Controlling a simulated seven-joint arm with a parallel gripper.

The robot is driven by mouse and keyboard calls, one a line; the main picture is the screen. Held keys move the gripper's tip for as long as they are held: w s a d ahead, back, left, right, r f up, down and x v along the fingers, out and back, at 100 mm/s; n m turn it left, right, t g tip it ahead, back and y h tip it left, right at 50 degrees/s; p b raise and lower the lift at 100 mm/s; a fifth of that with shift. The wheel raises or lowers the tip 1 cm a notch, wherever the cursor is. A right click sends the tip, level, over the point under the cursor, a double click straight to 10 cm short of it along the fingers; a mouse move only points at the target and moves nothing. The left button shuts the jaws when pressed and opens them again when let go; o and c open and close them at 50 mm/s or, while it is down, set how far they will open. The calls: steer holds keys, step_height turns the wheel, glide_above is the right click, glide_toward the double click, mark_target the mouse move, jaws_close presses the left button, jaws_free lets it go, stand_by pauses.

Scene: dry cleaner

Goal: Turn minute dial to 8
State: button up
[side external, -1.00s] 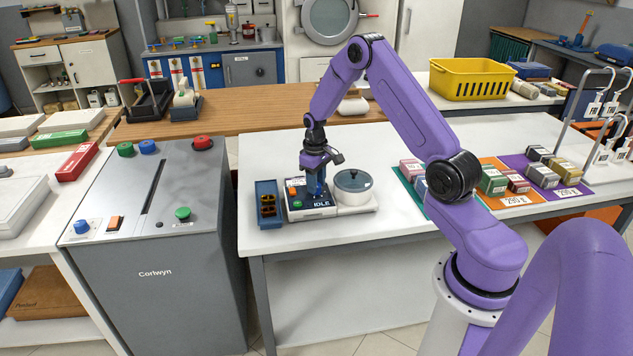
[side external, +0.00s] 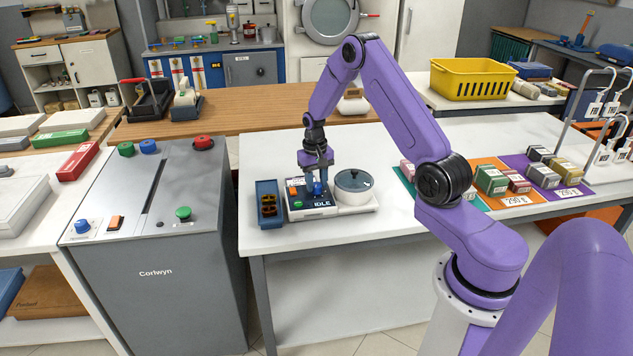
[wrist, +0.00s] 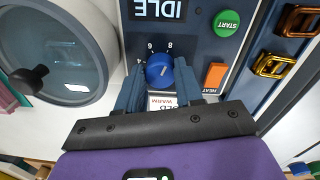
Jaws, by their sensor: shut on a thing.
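The blue minute dial (wrist: 159,71) sits on the dark panel of a small machine (side external: 311,214). White marks 4, 6 and 8 show around its far side in the wrist view. A short pale mark on the knob seems to slant towards the 8, but it is too small to read surely. My gripper (wrist: 158,79) is shut on the dial, one blue finger on each side. In the side view my gripper (side external: 312,183) points straight down over the panel. The display (wrist: 158,9) reads IDLE.
A green START button (wrist: 226,23) and an orange HEAT switch (wrist: 215,76) lie right of the dial in the wrist view. A round lidded pot (side external: 353,183) stands beside the panel. A blue tray (side external: 268,203) is on its other side. The white counter in front is clear.

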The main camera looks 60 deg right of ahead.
steer(key=shift+r, duration=0.1)
steer(key=o, duration=1)
steer(key=shift+o, duration=0.2)
step_height(320, 180, up, 17)
steer(key=shift+w+a+r, duration=0.2)
steer(key=shift+a, duration=0.05)
